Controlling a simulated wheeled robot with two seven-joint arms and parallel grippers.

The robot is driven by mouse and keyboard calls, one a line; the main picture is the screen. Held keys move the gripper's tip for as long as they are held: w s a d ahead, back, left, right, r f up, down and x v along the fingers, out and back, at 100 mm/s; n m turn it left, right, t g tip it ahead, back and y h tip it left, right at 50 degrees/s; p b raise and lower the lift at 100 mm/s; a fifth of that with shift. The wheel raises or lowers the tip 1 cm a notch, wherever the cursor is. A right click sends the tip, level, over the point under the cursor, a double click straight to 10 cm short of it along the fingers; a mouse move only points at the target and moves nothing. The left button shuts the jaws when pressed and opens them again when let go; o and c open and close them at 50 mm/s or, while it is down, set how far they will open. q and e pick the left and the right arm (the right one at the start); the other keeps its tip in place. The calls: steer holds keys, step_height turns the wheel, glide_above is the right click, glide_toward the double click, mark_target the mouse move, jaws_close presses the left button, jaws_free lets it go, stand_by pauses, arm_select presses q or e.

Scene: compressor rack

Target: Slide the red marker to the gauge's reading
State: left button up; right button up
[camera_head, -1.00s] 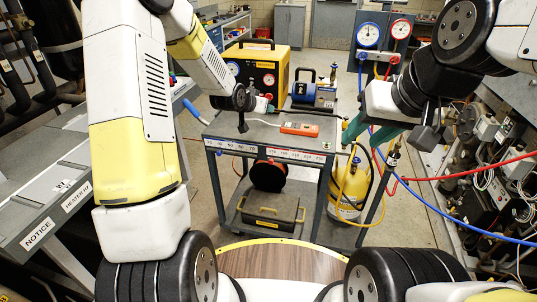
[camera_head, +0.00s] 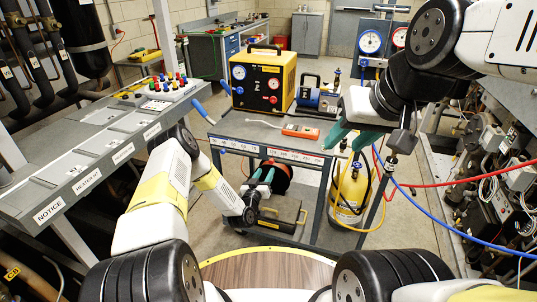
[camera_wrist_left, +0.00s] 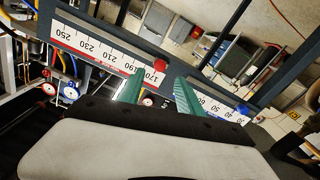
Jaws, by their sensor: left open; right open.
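The red marker (camera_wrist_left: 160,66) sits on the white scale rail (camera_wrist_left: 105,50) near the 170 mark in the left wrist view, where the numbers are upside down. A blue marker (camera_wrist_left: 241,109) sits further along, near the low numbers. My left gripper (camera_head: 262,173) is open below the cart's front rail (camera_head: 268,152). Its green fingers (camera_wrist_left: 160,80) point at the rail, with the red marker in line with the gap between the tips; contact cannot be told. A blue gauge (camera_head: 370,42) and a red gauge (camera_head: 399,37) stand behind; their needles are too small to read. My right gripper (camera_head: 352,137) is open and empty at the cart's right.
An orange meter (camera_head: 301,131) lies on the cart top. A yellow machine (camera_head: 264,78) and a blue pump (camera_head: 318,97) stand behind. A yellow cylinder (camera_head: 351,193), with red and blue hoses, is at the right. A grey bench (camera_head: 85,160) runs along the left.

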mark_target(270, 162)
arm_select(q)
steer(key=x, duration=0.7)
steer(key=shift+c, duration=0.4)
jaws_close()
stand_by(0.8)
